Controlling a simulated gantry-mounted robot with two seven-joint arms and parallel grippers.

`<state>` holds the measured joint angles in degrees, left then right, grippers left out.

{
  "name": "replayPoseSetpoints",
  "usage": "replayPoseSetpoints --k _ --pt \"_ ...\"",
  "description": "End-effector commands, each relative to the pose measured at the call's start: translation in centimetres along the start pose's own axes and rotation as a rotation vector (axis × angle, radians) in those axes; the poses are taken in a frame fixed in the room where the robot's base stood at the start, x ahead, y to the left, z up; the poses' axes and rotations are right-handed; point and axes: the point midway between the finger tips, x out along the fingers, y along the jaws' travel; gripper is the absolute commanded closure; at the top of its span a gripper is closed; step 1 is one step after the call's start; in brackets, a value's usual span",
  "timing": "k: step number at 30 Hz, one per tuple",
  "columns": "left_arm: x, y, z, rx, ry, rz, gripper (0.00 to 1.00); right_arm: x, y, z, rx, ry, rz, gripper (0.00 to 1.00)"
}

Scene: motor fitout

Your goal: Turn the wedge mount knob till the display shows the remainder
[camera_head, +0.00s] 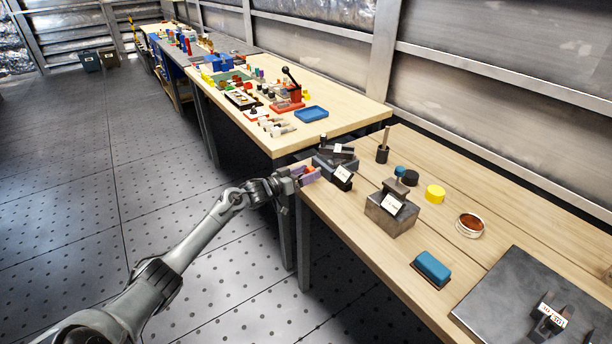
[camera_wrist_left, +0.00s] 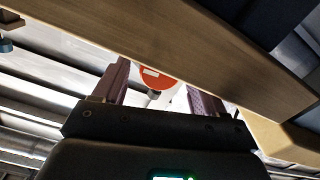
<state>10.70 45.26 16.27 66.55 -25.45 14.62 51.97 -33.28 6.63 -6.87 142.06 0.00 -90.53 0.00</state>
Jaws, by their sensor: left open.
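My left gripper (camera_head: 303,175) is at the near left corner of the wooden bench, with its purple fingers open. An orange-red round knob (camera_wrist_left: 155,78) with a white mark lies between the two fingers in the left wrist view, with a gap on both sides. In the head view a bit of orange (camera_head: 309,170) shows at the fingers. The dark wedge mount (camera_head: 326,163) sits at the bench corner just right of the gripper. A small white label or display (camera_head: 343,173) faces out from it; its writing is too small to read. My right gripper is not in view.
A grey metal block (camera_head: 391,220) with a white panel stands right of the mount. A dark upright post (camera_head: 383,150), a yellow cylinder (camera_head: 435,194), a round dish (camera_head: 470,225) and a blue block (camera_head: 432,268) share the bench. The bench edge (camera_wrist_left: 225,55) crosses close to the fingers.

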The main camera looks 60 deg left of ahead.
Motion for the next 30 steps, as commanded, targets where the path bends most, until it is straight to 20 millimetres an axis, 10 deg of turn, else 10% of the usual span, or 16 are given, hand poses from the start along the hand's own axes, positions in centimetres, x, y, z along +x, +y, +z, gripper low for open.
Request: replayPoseSetpoints --k 8,18,30 --pt "0.04 0.01 -0.01 0.000 0.000 0.000 0.32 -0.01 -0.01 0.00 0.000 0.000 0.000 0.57" --pt "0.03 0.01 0.01 0.000 0.000 0.000 0.84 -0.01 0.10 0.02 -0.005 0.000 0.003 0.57" --pt "0.02 0.12 -0.13 0.083 -0.001 0.001 0.85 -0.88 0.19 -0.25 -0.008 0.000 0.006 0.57"
